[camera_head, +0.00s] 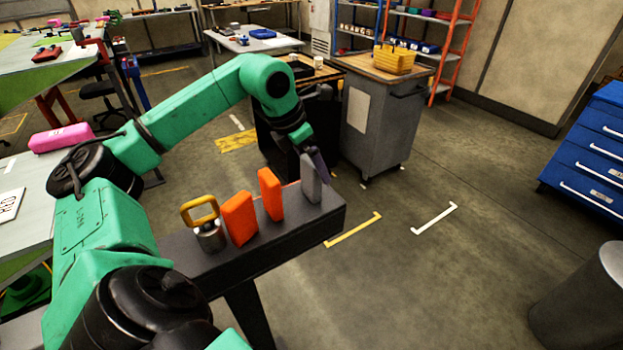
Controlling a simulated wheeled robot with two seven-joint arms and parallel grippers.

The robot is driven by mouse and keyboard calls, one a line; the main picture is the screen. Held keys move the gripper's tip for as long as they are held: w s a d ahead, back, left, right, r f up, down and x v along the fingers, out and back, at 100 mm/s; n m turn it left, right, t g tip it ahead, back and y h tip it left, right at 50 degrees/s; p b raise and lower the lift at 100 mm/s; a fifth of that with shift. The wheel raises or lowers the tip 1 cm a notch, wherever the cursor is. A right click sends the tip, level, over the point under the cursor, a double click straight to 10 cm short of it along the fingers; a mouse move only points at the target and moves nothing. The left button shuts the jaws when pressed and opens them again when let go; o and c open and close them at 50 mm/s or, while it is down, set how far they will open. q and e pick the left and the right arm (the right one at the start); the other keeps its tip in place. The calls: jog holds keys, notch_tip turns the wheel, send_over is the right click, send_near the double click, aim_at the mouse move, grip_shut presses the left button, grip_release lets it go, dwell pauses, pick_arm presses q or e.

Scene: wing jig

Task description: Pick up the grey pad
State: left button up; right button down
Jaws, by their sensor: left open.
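The grey pad (309,186) stands upright near the right end of a dark narrow bench (262,244). My left gripper (314,166) reaches down to it from above. A dark finger shows just right of the pad's top, and the other finger is hard to make out. The gripper is open at the pad, and whether a finger touches it cannot be told. My right gripper is not in view.
Left of the grey pad stand two orange pads (239,219) (270,194) and a metal weight with a yellow handle (209,233). A grey cart (377,130) with a yellow basket (394,60) stands behind.

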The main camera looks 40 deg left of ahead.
pick_arm(q)
jog(key=shift+c, duration=0.6)
jog(key=shift+w+a+f, duration=0.1)
jog(key=c, duration=1)
jog(key=shift+c, duration=1.1)
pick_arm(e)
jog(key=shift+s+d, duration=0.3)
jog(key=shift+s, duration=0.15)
